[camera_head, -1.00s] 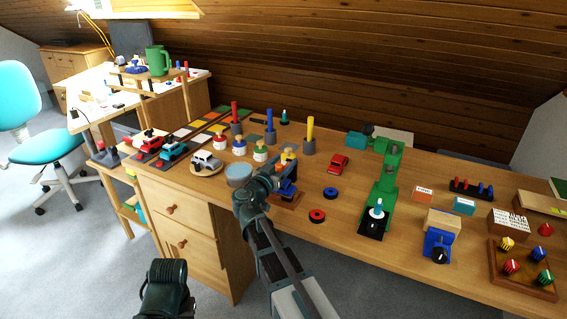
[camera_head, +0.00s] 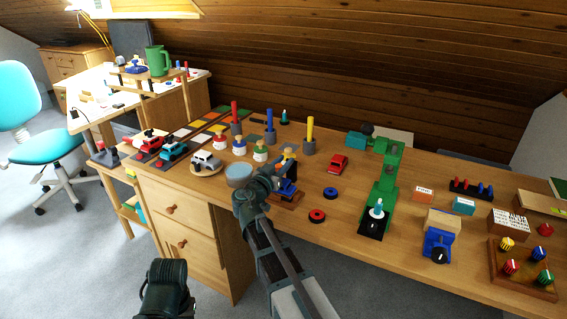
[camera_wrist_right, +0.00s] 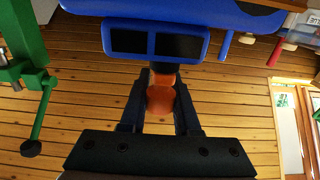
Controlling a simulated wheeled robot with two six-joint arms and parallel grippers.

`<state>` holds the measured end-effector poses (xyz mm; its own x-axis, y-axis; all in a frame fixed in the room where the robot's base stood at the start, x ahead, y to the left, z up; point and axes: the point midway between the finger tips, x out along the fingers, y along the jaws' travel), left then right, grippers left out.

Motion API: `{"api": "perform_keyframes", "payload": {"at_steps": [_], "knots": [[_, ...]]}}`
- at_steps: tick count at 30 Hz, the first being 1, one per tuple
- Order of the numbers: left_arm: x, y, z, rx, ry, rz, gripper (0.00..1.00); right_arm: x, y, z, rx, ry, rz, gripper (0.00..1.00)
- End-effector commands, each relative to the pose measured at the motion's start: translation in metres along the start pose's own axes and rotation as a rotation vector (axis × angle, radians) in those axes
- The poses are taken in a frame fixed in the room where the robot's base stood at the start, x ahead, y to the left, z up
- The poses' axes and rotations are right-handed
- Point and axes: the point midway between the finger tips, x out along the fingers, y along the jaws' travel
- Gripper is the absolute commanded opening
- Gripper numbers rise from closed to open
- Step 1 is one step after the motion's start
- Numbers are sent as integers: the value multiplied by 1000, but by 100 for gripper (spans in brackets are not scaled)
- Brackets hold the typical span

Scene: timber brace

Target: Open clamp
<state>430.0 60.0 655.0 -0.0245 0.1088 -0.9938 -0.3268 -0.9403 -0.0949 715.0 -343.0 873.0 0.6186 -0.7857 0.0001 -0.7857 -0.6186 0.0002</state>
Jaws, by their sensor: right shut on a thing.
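A blue clamp (camera_head: 287,187) on a small wooden base stands near the front edge of the bench, partly hidden behind my right gripper (camera_head: 276,181). In the right wrist view the clamp's blue body (camera_wrist_right: 190,18) fills the top, with two dark rectangular openings in its lower part. An orange handle (camera_wrist_right: 160,96) hangs below it, between the two dark fingers of my right gripper (camera_wrist_right: 160,100), which is shut on it. The far end of the handle is hidden in the head view. My left gripper does not show; only a dark arm part of mine is at the bottom.
A green clamp-like tool (camera_head: 383,185) stands to the right; a green screw part (camera_wrist_right: 38,120) shows in the wrist view.

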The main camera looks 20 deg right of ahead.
Motion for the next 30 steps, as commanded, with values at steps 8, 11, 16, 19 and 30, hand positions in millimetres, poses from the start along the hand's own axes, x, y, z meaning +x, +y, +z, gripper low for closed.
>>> {"api": "perform_keyframes", "payload": {"at_steps": [8,11,16,19,30], "knots": [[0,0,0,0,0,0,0,0,0,0,0,0,0,0],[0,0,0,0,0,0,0,0,0,0,0,0,0,0],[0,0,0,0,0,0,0,0,0,0,0,0,0,0],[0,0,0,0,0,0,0,0,0,0,0,-1,0,0],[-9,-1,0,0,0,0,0,1,0,-4,1,-22,1,0]]}}
